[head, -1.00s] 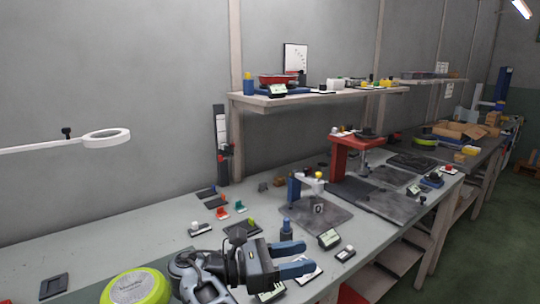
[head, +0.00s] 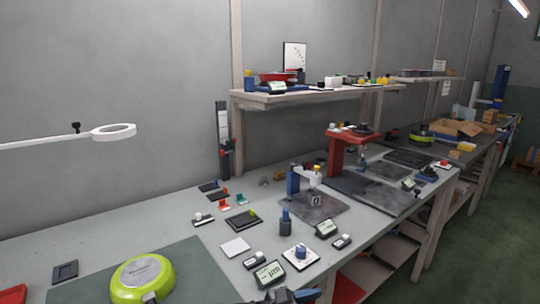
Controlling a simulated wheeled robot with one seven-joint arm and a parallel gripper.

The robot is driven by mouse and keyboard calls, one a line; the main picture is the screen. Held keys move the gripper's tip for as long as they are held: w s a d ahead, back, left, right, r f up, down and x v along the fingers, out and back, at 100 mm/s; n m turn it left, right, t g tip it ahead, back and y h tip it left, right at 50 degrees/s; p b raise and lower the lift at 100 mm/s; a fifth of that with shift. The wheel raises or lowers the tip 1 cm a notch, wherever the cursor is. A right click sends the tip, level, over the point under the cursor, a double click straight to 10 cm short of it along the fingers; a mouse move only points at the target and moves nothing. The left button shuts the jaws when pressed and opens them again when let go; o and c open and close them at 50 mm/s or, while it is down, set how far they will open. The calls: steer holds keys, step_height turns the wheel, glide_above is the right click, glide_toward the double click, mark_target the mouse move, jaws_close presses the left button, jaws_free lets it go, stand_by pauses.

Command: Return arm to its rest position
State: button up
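My gripper (head: 292,297) shows only in part at the bottom edge of the head view, low and near the front edge of the workbench. Most of it and of my arm is out of the picture, so the state of its fingers cannot be made out. A green pan (head: 143,278) lies on a dark green mat (head: 196,262) at the lower left of the bench, apart from my gripper.
The grey bench (head: 150,224) holds gauges with displays (head: 270,272), a blue bottle-like piece (head: 286,222), a blue stand (head: 294,180) and a red stand (head: 347,150). A shelf (head: 310,95) runs above. A ring lamp (head: 113,131) reaches in at left.

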steer(key=s+d+f+m+t+y, duration=0.1)
steer(key=s+d+f+y, duration=0.2)
steer(key=s+f, duration=0.35)
steer(key=s+d+f+y, duration=0.3)
steer(key=s+f, duration=0.1)
steer(key=f, duration=0.6)
steer(key=s+d+f+m+t+y, duration=0.15)
steer(key=s+m+y, duration=0.6)
steer(key=s, duration=1.25)
steer(key=s+d+r+m+t, duration=0.1)
steer(key=s+r+m, duration=0.3)
steer(key=r, duration=0.5)
steer(key=s+d+r+m+t, duration=0.1)
steer(key=s+r+m+t, duration=0.2)
steer(key=r, duration=0.6)
steer(key=s+d+r+m+t, duration=0.2)
steer(key=s+r+m, duration=0.4)
steer(key=r, duration=0.4)
steer(key=shift+s+y, duration=0.45)
steer(key=shift+s, duration=0.35)
steer(key=shift+f, duration=0.1)
